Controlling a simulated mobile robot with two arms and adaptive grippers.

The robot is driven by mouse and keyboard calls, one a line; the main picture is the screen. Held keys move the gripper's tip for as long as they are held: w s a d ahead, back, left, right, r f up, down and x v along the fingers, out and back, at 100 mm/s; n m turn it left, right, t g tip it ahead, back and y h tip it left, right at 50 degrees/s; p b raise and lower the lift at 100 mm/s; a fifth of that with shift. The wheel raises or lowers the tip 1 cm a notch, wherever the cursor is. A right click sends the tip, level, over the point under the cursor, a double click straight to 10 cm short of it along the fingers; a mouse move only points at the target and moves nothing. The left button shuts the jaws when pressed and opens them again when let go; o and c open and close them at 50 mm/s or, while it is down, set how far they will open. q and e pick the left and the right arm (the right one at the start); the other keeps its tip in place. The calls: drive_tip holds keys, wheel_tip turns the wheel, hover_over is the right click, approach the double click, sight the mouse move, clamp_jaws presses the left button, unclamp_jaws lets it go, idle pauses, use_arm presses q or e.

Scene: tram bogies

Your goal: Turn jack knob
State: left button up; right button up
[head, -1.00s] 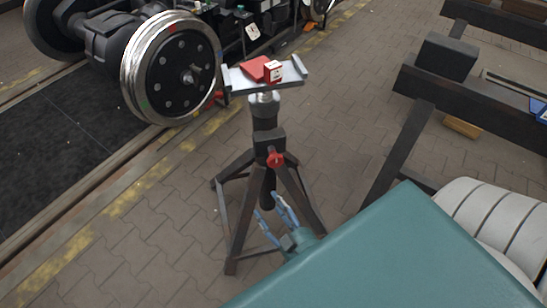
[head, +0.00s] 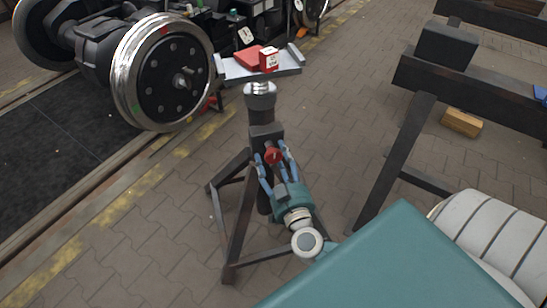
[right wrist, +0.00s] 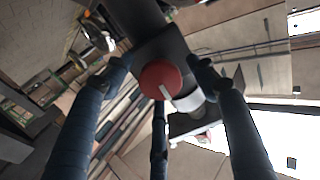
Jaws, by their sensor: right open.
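The jack (head: 262,110) is a dark stand on splayed legs with a flat grey top plate. Its red knob (head: 273,155) sits on the dark block of the column. My right gripper (head: 272,151) is open, its blue fingers on either side of the knob in the head view. In the right wrist view the red knob (right wrist: 161,80) shows face-on with a pale line on it, between the spread fingers (right wrist: 160,75). There is visible space between knob and fingers, and I cannot tell any contact. My left gripper is not in view.
A red block with a small red-and-white box (head: 268,60) lies on the jack's plate. A wheelset (head: 165,75) stands on the left beside the rail. A dark steel frame (head: 420,85) is at right, with a wooden block (head: 461,123) on the paving.

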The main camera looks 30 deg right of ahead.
drive_tip(key=shift+w+d, duration=0.15)
drive_tip(key=shift+w, duration=0.35)
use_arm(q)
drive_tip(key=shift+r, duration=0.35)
use_arm(e)
drive_tip(key=c, duration=1.1)
